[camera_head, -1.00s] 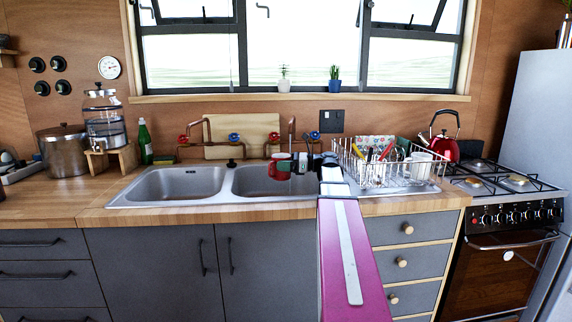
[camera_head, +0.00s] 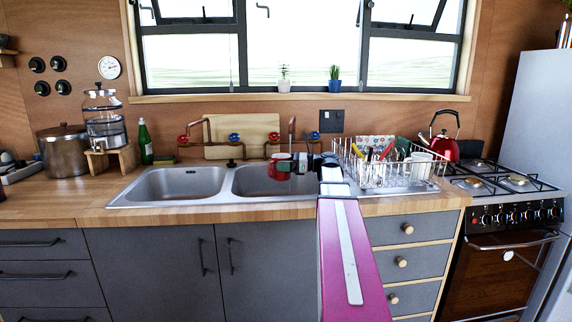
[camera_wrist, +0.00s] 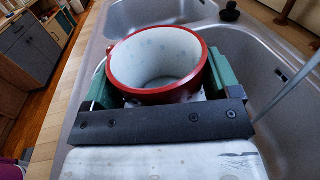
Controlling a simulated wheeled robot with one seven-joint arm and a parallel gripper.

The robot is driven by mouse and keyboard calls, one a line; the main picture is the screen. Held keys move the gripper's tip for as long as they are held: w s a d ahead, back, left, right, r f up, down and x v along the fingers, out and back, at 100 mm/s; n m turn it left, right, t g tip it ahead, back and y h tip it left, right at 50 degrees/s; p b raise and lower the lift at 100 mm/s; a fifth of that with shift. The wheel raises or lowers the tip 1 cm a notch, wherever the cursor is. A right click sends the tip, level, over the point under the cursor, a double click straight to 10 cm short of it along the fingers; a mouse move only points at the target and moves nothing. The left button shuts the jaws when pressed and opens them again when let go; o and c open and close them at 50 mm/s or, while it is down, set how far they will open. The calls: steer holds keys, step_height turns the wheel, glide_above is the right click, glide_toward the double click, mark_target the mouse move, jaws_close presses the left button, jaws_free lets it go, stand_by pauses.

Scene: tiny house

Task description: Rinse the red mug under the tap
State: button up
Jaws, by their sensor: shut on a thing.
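The red mug (camera_head: 277,170) is over the back of the right sink basin (camera_head: 250,186). My gripper (camera_head: 292,165) is shut on it. In the wrist view the red mug (camera_wrist: 122,88) sits between the green fingers of my gripper (camera_wrist: 161,78), its white inside showing faint spots. Its opening faces the camera. The right copper tap (camera_head: 292,130) rises close behind the mug, with red and blue knobs. A pale thin streak (camera_wrist: 290,88), looking like running water, passes right of the mug, apart from it. The mug's underside is hidden.
The left basin (camera_head: 180,186) is empty. A second copper tap (camera_head: 206,128) stands behind it. A wire dish rack (camera_head: 398,172) with dishes is close on the right of my arm. A board (camera_head: 242,128) leans on the wall behind the taps.

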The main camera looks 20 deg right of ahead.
stand_by(0.3)
steer(key=s+a+r, duration=0.2)
steer(key=s+r, duration=0.2)
steer(key=shift+a, duration=0.35)
steer(key=shift+s, duration=0.1)
stand_by(0.6)
